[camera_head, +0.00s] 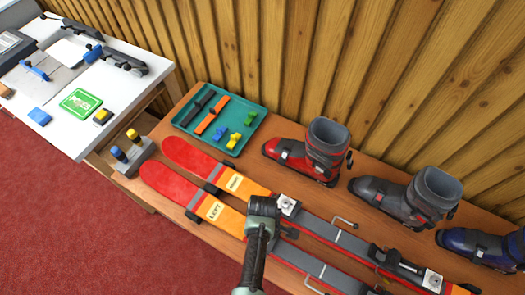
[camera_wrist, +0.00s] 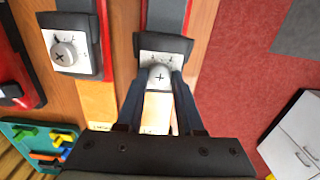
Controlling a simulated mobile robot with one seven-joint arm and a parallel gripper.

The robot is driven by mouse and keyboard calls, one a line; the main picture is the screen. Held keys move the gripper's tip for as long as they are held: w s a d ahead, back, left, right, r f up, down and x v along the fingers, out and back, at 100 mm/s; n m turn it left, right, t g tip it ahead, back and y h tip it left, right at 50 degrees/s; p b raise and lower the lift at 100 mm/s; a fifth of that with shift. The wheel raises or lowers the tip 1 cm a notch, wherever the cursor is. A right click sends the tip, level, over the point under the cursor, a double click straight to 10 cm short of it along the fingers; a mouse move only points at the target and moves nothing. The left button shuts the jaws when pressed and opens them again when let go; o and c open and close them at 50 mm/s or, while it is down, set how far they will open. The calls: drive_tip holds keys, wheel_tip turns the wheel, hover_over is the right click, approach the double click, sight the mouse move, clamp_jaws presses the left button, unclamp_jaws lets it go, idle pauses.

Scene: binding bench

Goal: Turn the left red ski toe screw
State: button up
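The left red ski (camera_head: 175,185), labelled LEFT, lies on the wooden bench in front of its twin. My gripper (camera_head: 262,205) points down over its toe binding and hides that toe screw in the head view. In the wrist view the toe screw (camera_wrist: 160,75) is a pale round knob with a dark cross, on a white marked plate (camera_wrist: 165,58). My gripper's dark fingers (camera_wrist: 160,82) stand at either side of the knob, with a gap about as wide as the knob; they look shut on it.
The right ski (camera_head: 190,155) lies parallel, its own toe screw (camera_wrist: 64,52) close by. Ski boots (camera_head: 320,150) stand behind. A white table (camera_head: 60,135) stands at the left.

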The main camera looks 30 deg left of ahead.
drive_tip(key=o, duration=0.4)
wheel_tip(320, 180, up, 13)
idle(0.6)
idle(0.4)
